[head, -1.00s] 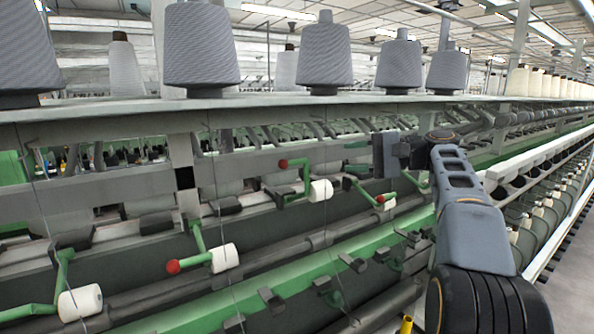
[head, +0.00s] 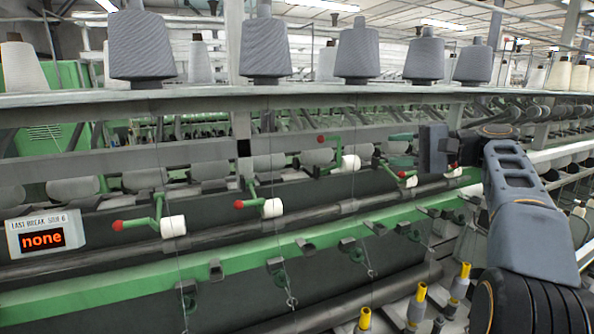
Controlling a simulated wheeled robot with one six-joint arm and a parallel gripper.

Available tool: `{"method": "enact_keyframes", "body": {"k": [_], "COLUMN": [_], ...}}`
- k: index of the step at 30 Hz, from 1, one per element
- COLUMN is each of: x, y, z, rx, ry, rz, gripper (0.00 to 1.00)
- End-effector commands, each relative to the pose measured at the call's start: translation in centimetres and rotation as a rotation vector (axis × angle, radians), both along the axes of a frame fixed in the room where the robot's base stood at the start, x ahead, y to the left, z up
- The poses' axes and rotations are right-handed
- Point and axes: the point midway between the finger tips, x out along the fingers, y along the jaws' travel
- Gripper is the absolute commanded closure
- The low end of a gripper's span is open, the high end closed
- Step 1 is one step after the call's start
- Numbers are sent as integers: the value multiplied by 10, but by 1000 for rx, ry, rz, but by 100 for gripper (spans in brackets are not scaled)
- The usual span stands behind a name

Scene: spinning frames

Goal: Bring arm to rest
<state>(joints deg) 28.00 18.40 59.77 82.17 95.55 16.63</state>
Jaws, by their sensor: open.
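My arm (head: 520,190) reaches up from the lower right in the head view and bends at a dark wrist joint. My gripper (head: 434,150) is at its end, a dark grey block pointing left, in front of the spinning frame. It is open, and I see nothing held in it. The fingers are seen nearly edge-on, so the gap between them is hard to make out. I cannot tell whether it touches the frame behind it.
The green and grey spinning frame spans the view. Grey yarn cones (head: 369,50) stand on its top shelf (head: 300,97). Red-knobbed green arms hold white rolls (head: 272,207). A display (head: 42,234) reads "none". Yellow-topped bobbins (head: 418,302) stand at the lower right.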

Motion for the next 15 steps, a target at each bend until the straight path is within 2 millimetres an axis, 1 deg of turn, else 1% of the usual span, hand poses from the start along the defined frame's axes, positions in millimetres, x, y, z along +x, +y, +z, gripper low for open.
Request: {"method": "enact_keyframes", "body": {"k": [1, 3, 8, 11, 12, 14, 15], "x": [5, 10, 20, 22, 22, 19, 16], "y": [-5, -12, -24, -29, -30, -30, -29], "z": [-9, -20, -51, -79, -92, -111, -125], "rx": [-17, -38, -96, -163, -200, -261, -308], "ry": [12, 28, 81, 129, 148, 180, 198], "rz": [-27, -59, -126, -175, -195, -218, -231], "gripper": [59, 59, 59, 59, 59, 59, 59]}}
